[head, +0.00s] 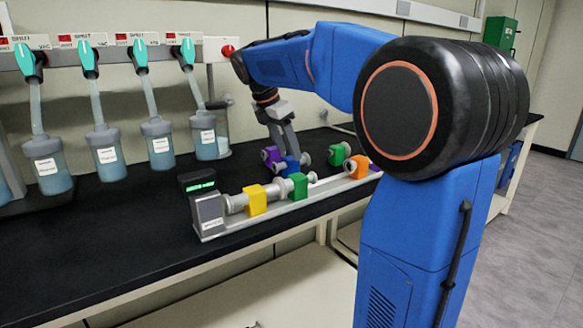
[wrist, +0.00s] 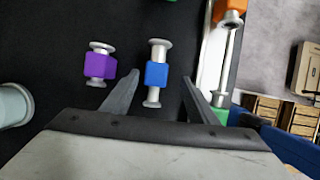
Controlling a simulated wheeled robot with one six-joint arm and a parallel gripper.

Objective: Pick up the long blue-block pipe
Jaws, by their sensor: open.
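The long blue-block pipe is a grey flanged pipe with a blue block (wrist: 157,74) around its middle. In the wrist view it lies lengthwise between the two fingers of my gripper (wrist: 159,76), with a gap on each side. In the head view the blue block (head: 292,166) shows on the black bench just below my gripper (head: 284,150), partly hidden by the fingers. My gripper is open and empty, pointing down. How high the fingertips are above the bench is hard to tell.
A shorter purple-block pipe (wrist: 100,66) lies close to the left finger. A grey rack (head: 262,218) holds yellow-block (head: 255,201), green-block (head: 298,187) and orange-block (head: 357,168) pipes near the right finger. Another green-block pipe (head: 337,154) lies behind.

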